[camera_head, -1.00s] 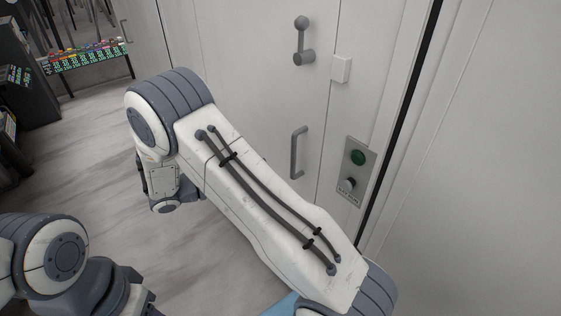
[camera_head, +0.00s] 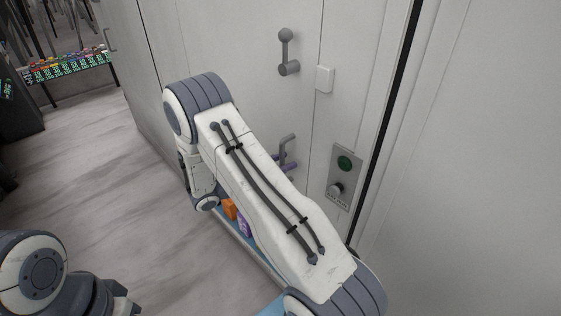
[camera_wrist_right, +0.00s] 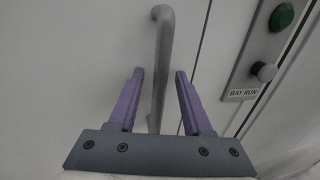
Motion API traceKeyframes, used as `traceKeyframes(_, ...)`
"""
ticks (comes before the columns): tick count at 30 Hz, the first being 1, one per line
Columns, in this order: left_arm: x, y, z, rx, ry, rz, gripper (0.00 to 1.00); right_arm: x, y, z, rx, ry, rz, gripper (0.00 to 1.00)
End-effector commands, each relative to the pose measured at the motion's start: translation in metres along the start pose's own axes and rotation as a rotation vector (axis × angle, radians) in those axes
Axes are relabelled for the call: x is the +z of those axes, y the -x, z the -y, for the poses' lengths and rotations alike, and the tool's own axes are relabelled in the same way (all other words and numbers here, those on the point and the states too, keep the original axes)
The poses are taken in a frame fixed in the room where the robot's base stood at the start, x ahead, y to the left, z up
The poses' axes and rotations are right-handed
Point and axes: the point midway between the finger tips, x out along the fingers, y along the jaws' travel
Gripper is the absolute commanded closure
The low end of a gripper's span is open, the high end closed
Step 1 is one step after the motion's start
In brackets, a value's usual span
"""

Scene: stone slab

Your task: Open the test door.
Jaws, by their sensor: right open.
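The white door (camera_head: 240,65) fills the middle of the head view. A grey bar handle (camera_head: 286,145) stands out from it, partly hidden by my right arm. In the right wrist view the handle (camera_wrist_right: 163,50) runs down between the two purple fingers. My right gripper (camera_wrist_right: 159,72) is open, one finger on each side of the bar, with a visible gap to it. In the head view its purple fingers (camera_head: 287,163) show at the handle's lower part. My left arm shows at lower left in the head view, without visible fingertips.
A grey lever (camera_head: 288,55) and a small white box (camera_head: 324,79) sit higher up. A panel (camera_head: 345,175) with a green button and a knob, labelled BAY RUN, is at right. Orange (camera_head: 229,208) and purple (camera_head: 243,223) items lie below my arm.

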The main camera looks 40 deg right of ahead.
Motion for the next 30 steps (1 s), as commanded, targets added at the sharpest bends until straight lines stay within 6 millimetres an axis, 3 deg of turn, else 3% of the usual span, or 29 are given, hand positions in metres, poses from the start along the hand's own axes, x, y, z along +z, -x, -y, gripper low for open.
traceKeyframes(6,0.0001,-0.0002,0.0000,0.000,0.000,0.000,0.50,-0.0004,0.0003,-0.0003,0.001,0.000,0.000,0.50)
traceKeyframes(7,0.0001,-0.0002,0.0000,0.000,0.000,0.000,0.50,-0.0004,0.0004,-0.0003,0.001,0.000,0.000,0.58)
traceKeyframes(10,0.0001,-0.0002,0.0000,0.000,0.000,0.000,0.50,-0.0004,0.0007,-0.0004,0.001,0.000,0.000,0.96)
traceKeyframes(11,0.0001,-0.0002,0.0000,0.000,0.000,0.000,0.50,-0.0003,0.0008,-0.0004,0.001,0.000,0.000,1.00)
traceKeyframes(30,0.0000,-0.0001,0.0000,0.000,0.000,0.000,0.50,-0.0002,0.0009,-0.0002,0.001,0.001,0.000,1.00)
